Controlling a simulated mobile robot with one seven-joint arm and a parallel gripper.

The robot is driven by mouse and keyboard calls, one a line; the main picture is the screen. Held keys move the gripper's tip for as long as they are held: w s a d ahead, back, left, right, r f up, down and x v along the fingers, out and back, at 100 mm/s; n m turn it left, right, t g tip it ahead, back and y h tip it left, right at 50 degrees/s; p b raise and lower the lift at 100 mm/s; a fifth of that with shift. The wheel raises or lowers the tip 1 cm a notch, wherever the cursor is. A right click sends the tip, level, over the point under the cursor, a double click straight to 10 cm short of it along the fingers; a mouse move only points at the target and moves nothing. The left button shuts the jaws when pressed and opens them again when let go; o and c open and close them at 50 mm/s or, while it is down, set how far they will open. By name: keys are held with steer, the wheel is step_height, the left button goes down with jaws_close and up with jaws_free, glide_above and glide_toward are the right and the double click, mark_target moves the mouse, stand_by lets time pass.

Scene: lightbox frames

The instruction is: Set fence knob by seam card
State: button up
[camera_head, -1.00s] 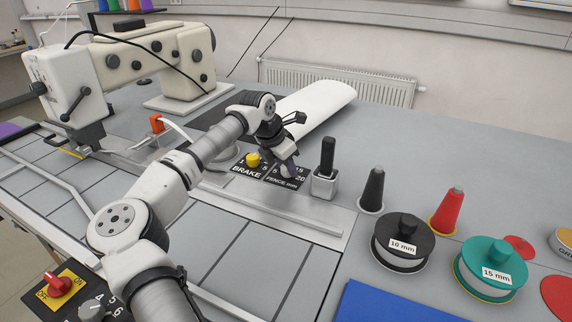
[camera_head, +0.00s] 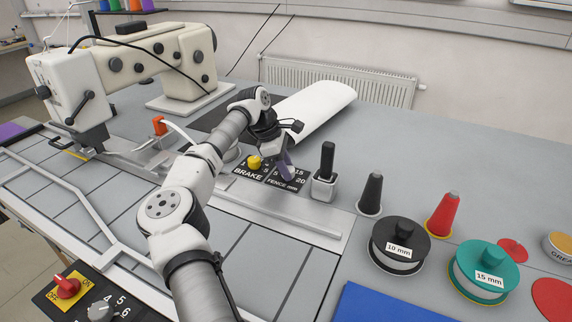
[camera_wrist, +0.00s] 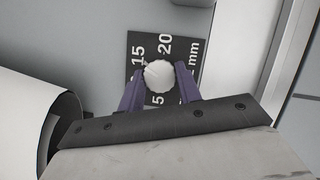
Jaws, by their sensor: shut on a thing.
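The fence knob (camera_wrist: 158,75) is a pale round dial with a ridged edge on a black plate (camera_wrist: 150,45) lettered 5, 15, 20 and mm in the wrist view. My gripper (camera_wrist: 160,88) has its two purple fingers shut on the knob from both sides. In the head view my gripper (camera_head: 284,166) is lowered over the FENCE mm plate (camera_head: 287,184) and hides the knob. I cannot make out which number the knob points to. I cannot identify a seam card; spools marked 10 mm (camera_head: 399,251) and 15 mm (camera_head: 488,279) stand at the right.
A yellow BRAKE knob (camera_head: 254,162) sits just left of the fence plate. A black-handled block (camera_head: 325,180) stands close on the right. Black (camera_head: 371,193) and red (camera_head: 443,215) cones stand further right. A sewing machine (camera_head: 120,70) fills the back left.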

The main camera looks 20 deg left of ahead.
steer(key=shift+m, duration=0.4)
steer(key=o, duration=1)
steer(key=b+v, duration=0.1)
steer(key=v, duration=1.2)
steer(key=shift+r, duration=0.45)
steer(key=shift+w+a, duration=0.1)
steer(key=shift+w, duration=0.05)
